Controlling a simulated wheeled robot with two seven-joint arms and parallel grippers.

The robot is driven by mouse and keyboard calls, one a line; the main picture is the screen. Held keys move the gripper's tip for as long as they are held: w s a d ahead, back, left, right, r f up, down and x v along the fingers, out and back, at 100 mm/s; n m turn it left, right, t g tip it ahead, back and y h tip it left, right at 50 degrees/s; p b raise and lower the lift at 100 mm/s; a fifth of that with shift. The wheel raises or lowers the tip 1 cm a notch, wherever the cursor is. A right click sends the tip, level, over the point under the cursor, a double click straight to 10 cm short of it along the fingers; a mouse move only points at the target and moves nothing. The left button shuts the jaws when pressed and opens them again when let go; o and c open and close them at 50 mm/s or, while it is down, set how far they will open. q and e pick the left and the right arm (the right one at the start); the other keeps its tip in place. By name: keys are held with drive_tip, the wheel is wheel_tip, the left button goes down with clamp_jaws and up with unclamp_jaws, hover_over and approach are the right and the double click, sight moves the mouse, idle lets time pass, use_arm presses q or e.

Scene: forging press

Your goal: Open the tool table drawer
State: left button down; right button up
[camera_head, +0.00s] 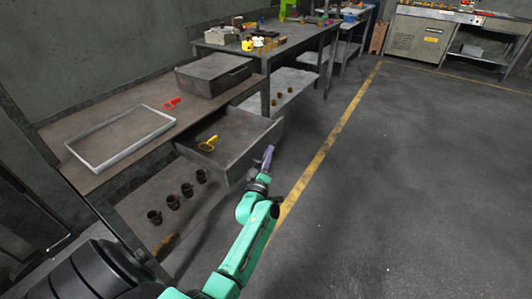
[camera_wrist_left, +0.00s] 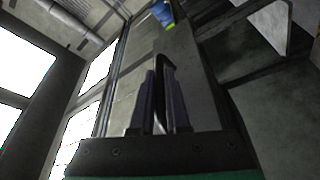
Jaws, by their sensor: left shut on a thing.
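The tool table (camera_head: 105,178) stands at the left in the head view. Its drawer (camera_head: 248,160) is pulled out well past the table edge, with its inside showing and a yellow item (camera_head: 208,143) lying in it. My left gripper (camera_head: 268,158) is at the outer side of the drawer front. In the left wrist view, the two dark fingers (camera_wrist_left: 160,108) are closed around a black curved handle (camera_wrist_left: 163,66) on the drawer front (camera_wrist_left: 182,62). The handle is too small to make out in the head view. My right gripper is in neither view.
A metal frame tray (camera_head: 120,138), a red item (camera_head: 171,103) and a grey box (camera_head: 213,74) are on the table. Several dark cups (camera_head: 172,201) stand on the shelf below. Another workbench (camera_head: 270,45) stands behind. The floor (camera_head: 400,180) to the right is clear.

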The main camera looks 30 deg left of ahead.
use_arm(q)
drive_tip(key=c, duration=0.9)
unclamp_jaws()
drive_tip(key=shift+a, duration=0.1)
drive_tip(key=v, duration=1.4)
drive_tip(key=shift+s, duration=0.3)
drive_tip(key=shift+f, duration=0.1)
